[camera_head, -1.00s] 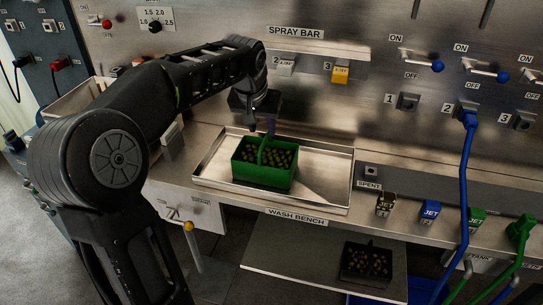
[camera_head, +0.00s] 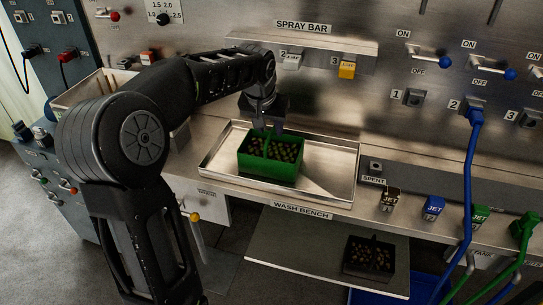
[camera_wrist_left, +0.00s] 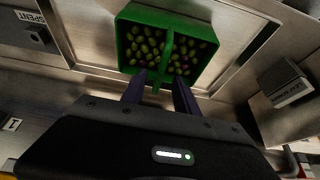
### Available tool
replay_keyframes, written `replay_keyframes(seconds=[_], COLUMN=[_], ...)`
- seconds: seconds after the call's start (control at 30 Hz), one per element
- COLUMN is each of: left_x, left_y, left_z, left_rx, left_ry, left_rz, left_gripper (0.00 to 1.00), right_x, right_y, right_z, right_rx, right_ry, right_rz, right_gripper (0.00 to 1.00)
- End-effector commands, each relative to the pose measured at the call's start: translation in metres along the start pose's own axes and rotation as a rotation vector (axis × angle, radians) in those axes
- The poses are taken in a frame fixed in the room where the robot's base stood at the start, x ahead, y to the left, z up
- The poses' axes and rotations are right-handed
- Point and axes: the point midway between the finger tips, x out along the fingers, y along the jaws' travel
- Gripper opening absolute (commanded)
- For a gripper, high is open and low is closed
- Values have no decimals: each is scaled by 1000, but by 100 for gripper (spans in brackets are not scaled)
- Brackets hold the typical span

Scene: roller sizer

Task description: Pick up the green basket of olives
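My left gripper (camera_head: 268,130) points down at the top of the basket, by the handle. In the left wrist view the basket (camera_wrist_left: 125,40) is at the top, and the fingers of the left gripper (camera_wrist_left: 160,90) are apart, with the handle (camera_wrist_left: 168,45) showing in the gap between them. I cannot tell whether they touch it. My right gripper is in neither view.
A dark basket of olives (camera_head: 370,258) sits on the lower shelf (camera_head: 290,250). The spray bar (camera_head: 310,45) juts out above the tray. Blue (camera_head: 466,190) and green hoses hang at the right. The tray's right part is clear.

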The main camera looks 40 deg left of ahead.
Motion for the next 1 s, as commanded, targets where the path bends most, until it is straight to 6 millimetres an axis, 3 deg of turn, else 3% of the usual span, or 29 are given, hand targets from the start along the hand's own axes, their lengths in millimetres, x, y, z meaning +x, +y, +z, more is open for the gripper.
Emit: replay_keyframes(seconds=[0.3,0.9,1.0], left_x=[39,41,41], left_y=[0,0,0], left_z=[-1,-1,-1], left_rx=[0,0,0], left_ry=[-2,-1,-1], left_rz=[-1,0,0], left_gripper=[36,36,29], right_x=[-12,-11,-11], right_y=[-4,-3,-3], right_z=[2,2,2], right_rx=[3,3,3], right_ry=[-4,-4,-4], right_rz=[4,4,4], right_gripper=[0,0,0])
